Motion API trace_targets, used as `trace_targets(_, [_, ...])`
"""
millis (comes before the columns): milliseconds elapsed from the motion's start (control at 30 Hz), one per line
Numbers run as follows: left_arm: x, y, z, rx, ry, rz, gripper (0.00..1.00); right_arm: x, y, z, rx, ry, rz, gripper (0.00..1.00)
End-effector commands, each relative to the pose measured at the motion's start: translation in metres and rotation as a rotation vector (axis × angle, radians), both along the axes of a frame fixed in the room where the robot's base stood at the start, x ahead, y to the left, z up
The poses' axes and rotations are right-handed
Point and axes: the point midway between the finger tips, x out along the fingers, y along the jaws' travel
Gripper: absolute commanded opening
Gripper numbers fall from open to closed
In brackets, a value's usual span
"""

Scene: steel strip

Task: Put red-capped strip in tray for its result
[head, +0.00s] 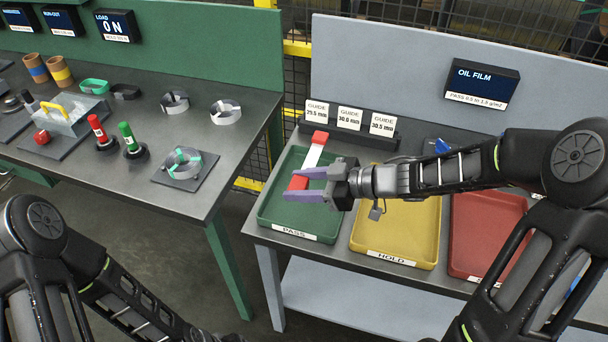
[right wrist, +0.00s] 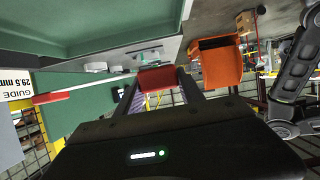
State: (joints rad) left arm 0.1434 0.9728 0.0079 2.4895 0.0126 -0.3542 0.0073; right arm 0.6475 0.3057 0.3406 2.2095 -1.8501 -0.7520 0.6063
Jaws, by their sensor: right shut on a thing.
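The red-capped strip (head: 314,155) is pale in the middle and red at both ends. My right gripper (head: 297,184) is shut on its near red end, with the strip pointing away toward the guides. It is over the green PASS tray (head: 268,205); I cannot tell its exact height. In the right wrist view the held red end (right wrist: 158,78) sits between the fingers and the far red end (right wrist: 47,98) is at the left. The yellow HOLD tray (head: 421,250) and a red tray (head: 482,268) stand to the right. My left gripper is out of view.
A guide block (head: 350,131) stands behind the green tray. The oil film display (head: 483,82) reads PASS 0.5 to 1.5 g/m2. A gap separates the benches.

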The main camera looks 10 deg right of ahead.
Motion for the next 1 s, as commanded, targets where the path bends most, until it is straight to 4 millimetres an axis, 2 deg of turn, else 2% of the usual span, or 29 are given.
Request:
trace_targets(267, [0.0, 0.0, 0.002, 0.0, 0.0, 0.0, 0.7, 0.0, 0.0, 0.001, 0.001, 0.001, 0.0, 0.0])
trace_targets(533, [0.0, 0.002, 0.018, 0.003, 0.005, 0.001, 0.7, -0.002, -0.004, 0.003, 0.005, 0.023, -0.001, 0.0])
trace_targets(600, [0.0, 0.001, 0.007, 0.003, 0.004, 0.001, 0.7, -0.002, -0.004, -0.011, 0.005, 0.023, -0.001, 0.0])
trace_targets(1000, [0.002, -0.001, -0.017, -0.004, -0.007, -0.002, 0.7, -0.002, -0.004, -0.054, 0.005, 0.022, -0.001, 0.0])
